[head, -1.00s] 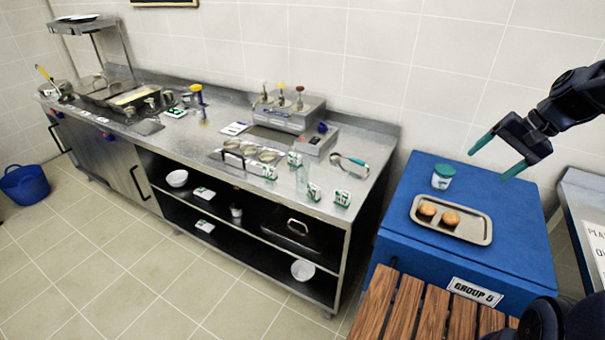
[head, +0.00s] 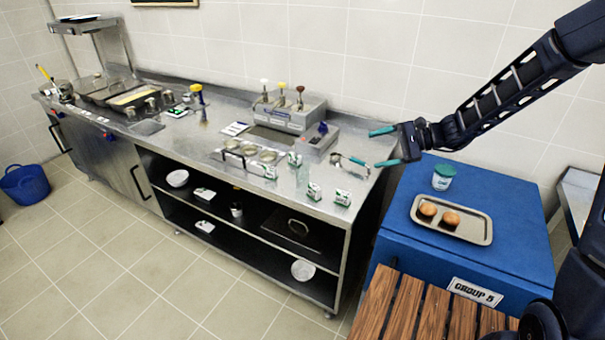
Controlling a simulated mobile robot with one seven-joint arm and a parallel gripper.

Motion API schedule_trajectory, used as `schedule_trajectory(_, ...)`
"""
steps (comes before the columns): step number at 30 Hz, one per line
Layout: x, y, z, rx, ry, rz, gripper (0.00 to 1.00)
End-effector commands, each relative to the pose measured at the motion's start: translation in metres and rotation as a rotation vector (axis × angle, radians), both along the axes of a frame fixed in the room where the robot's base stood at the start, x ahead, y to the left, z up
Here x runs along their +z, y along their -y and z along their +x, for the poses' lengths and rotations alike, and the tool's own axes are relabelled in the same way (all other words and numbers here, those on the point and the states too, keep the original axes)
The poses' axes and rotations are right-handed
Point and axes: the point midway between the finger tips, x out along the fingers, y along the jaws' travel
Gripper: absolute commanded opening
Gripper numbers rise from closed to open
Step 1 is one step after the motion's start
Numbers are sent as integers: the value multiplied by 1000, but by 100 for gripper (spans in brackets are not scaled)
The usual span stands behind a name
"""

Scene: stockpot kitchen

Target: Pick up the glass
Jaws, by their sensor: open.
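A clear, see-through glass (head: 302,178) stands upright near the front edge of the steel counter, toward its right end. It is faint against the metal, between small green-and-white packets. My gripper (head: 375,148) is open and empty, its two teal fingers apart and pointing left. It shows above the counter's right end, to the right of the glass and clearly apart from it. Its exact height over the counter is hard to tell.
Green-and-white packets (head: 342,197) stand close right of the glass. A metal utensil (head: 350,160) lies behind it, and a dispenser unit (head: 288,112) stands at the back. A blue cabinet (head: 400,222) on the right holds a tray (head: 480,238) with buns and a teal-lidded tub (head: 442,178).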

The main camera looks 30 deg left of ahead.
Motion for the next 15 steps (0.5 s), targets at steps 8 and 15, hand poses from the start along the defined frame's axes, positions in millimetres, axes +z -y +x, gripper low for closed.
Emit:
schedule_trajectory(8,-36,-67,7,-108,-243,102,77)
schedule_trajectory(15,-74,-118,12,-224,-456,165,77)
